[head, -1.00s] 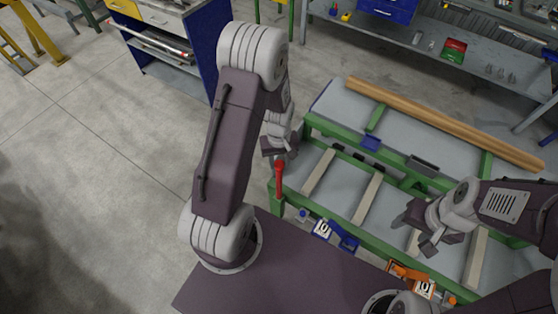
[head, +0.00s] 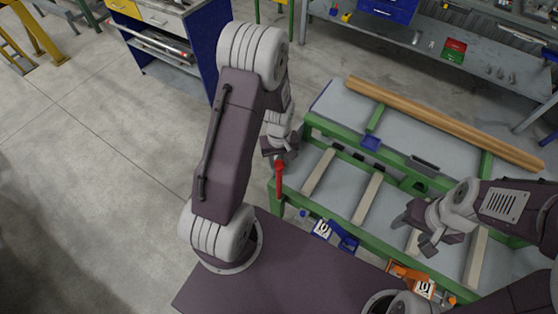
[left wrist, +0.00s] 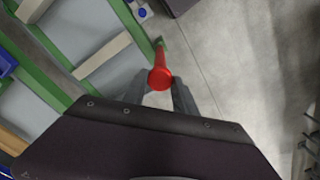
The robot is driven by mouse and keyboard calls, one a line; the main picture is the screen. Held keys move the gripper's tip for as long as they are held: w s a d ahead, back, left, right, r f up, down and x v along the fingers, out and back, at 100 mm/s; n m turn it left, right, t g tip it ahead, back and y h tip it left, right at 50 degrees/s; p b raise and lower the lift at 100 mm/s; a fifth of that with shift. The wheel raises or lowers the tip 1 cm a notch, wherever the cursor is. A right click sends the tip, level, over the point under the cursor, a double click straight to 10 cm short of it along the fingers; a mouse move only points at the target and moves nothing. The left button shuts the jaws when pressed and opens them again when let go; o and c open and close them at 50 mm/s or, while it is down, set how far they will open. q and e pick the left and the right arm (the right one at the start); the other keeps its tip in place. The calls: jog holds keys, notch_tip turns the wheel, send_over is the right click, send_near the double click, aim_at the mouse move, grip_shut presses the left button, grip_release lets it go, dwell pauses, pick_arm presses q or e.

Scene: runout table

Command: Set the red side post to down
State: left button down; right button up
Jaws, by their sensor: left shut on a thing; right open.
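The red side post (head: 279,180) stands upright at the left end of the green-framed runout table (head: 330,205), at its near left corner. My left gripper (head: 281,160) is at the top of the post. In the left wrist view the post's round red top (left wrist: 160,78) sits between the two fingers of my left gripper (left wrist: 160,88), which is shut on it. The post's shaft runs up in that view to the green frame. My right gripper (head: 422,232) is open and empty above the right part of the table.
A long wooden beam (head: 440,120) lies along the table's far side. Wooden crossbars (head: 367,198) span the near part. Blue (head: 346,241) and orange (head: 405,272) parts with number plates sit along the near edge. Open concrete floor (head: 100,170) lies to the left.

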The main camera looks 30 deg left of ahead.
aim_at(279, 177)
pick_arm(q)
notch_tip(279, 177, down, 19)
jog(key=b, duration=1.3)
jog(key=shift+s+f, duration=0.1)
jog(key=shift+f, duration=0.1)
jog(key=shift+f+b, duration=0.35)
jog(key=shift+b, duration=0.1)
jog(key=shift+s, duration=0.1)
jog(key=shift+d, duration=0.1)
jog(key=c, duration=1.2)
grip_release()
jog(key=shift+c, duration=0.2)
jog(key=shift+o, duration=1.2)
notch_tip(279, 177, up, 9)
jog(key=shift+f+p, duration=0.1)
jog(key=shift+p, duration=0.45)
